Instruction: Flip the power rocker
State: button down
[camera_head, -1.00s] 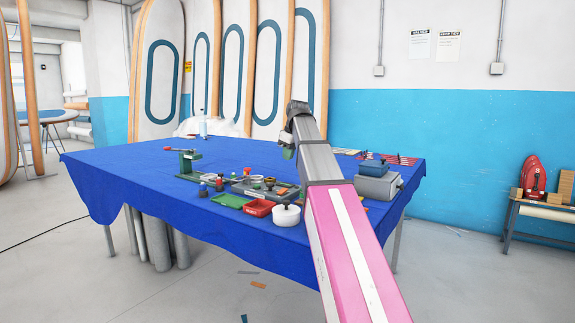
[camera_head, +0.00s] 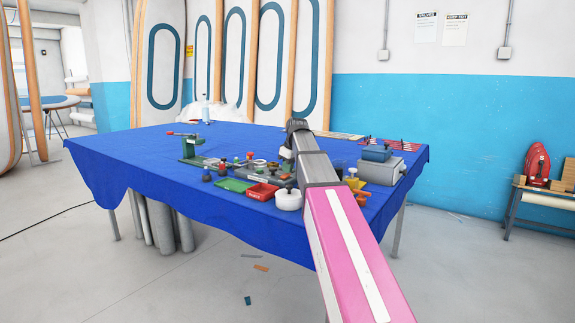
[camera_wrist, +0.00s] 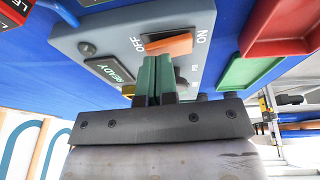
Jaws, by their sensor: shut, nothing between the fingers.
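A grey control panel (camera_wrist: 110,50) fills the upper middle of the wrist view. It carries an orange power rocker (camera_wrist: 172,46) between the labels OFF on the left and ON on the right. A READY label (camera_wrist: 108,70) is to the left. My gripper (camera_wrist: 157,60) is shut and empty, its green fingertips right at the near edge of the rocker. I cannot tell whether they touch it. In the head view my arm's end is over the table's right part, and the fingertips and rocker cannot be made out.
In the wrist view, red and green trays lie close right of the panel.

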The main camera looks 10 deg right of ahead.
jog(key=shift+w+d+f, duration=0.2)
jog(key=shift+d+f, duration=0.05)
jog(key=shift+f, duration=0.25)
jog(key=shift+r, duration=0.1)
jog(key=shift+s+a, duration=0.1)
jog(key=shift+s+a+r, duration=0.15)
jog(key=shift+s+a, duration=0.35)
jog(key=shift+r, duration=0.1)
jog(key=shift+a+r, duration=0.1)
jog(key=shift+r, duration=0.2)
jog(key=v, duration=1.3)
jog(key=shift+a+r, duration=0.15)
jog(key=shift+a, duration=0.2)
